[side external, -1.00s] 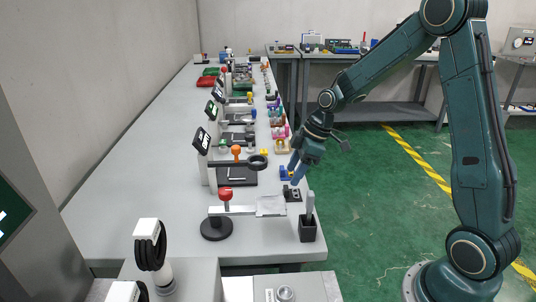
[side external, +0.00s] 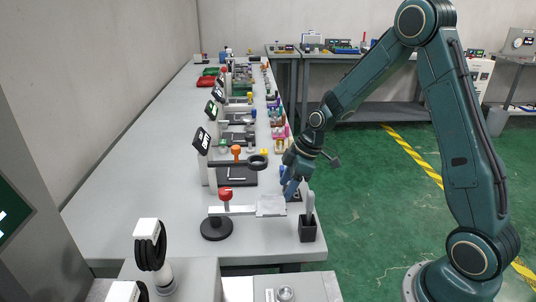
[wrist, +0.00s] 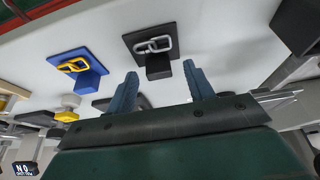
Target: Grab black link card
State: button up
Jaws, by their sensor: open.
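The black link card (wrist: 132,37) is a black plate with a silver chain link and a black block on its edge. It lies on the white table in the upper middle of the wrist view. My gripper (wrist: 160,69) is open, its two blue fingers apart and pointing toward the card's block, with nothing held. In the side view my gripper (side external: 289,190) is low over the table's right edge and hides most of the card.
A blue card with a yellow link (wrist: 92,77) lies left of the black one in the wrist view. In the side view a black cup (side external: 308,231) with a grey tool stands just in front of my gripper. A red-topped stand (side external: 216,228) is to the left.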

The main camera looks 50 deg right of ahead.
jog(key=c, duration=1)
jog(key=shift+c, duration=0.2)
jog(key=shift+r, duration=0.15)
notch_tip(320, 180, up, 20)
dwell(0.5)
